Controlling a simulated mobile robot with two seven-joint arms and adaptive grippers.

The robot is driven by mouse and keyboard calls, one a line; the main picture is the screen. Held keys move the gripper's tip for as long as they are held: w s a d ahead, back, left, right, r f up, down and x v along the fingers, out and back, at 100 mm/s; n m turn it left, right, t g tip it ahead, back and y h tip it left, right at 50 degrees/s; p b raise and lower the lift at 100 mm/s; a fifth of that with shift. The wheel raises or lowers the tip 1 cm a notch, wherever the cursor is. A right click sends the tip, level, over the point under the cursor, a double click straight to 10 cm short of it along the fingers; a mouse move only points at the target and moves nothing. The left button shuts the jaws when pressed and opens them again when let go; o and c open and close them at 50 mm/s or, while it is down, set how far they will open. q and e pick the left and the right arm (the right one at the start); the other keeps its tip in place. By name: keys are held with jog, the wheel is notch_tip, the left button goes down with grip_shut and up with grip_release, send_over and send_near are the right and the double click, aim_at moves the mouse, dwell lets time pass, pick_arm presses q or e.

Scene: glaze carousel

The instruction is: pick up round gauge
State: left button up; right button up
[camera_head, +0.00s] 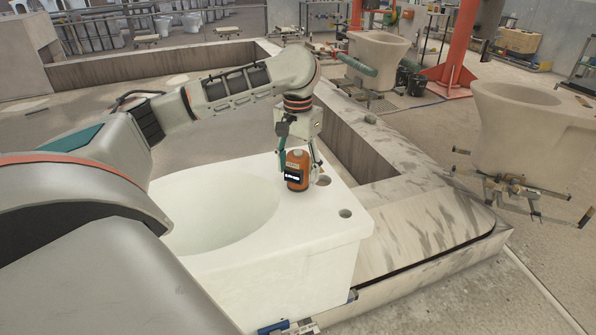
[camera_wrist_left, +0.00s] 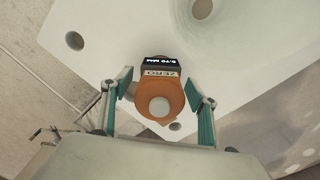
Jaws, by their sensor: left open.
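The round gauge (camera_head: 297,170) is orange with a dark display and stands on the flat rim of a white ceramic basin (camera_head: 340,234). In the left wrist view the gauge (camera_wrist_left: 160,97) shows its display, a "ZERO" label and a pale round knob. My left gripper (camera_head: 298,172) reaches down over the gauge from above. In the left wrist view its two teal-padded fingers (camera_wrist_left: 160,98) are open on either side of the gauge, with a visible gap at each side. My right gripper is not in view.
The basin has holes in its rim (camera_head: 345,213) near the gauge. The basin sits on a carousel with a stained pale edge (camera_head: 425,215). Another ceramic piece (camera_head: 520,125) stands on a stand at the right, and one (camera_head: 378,55) at the back. An orange post (camera_head: 463,40) rises behind.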

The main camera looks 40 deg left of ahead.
pick_arm(q)
jog(key=shift+f, duration=0.15)
jog(key=c, duration=1.2)
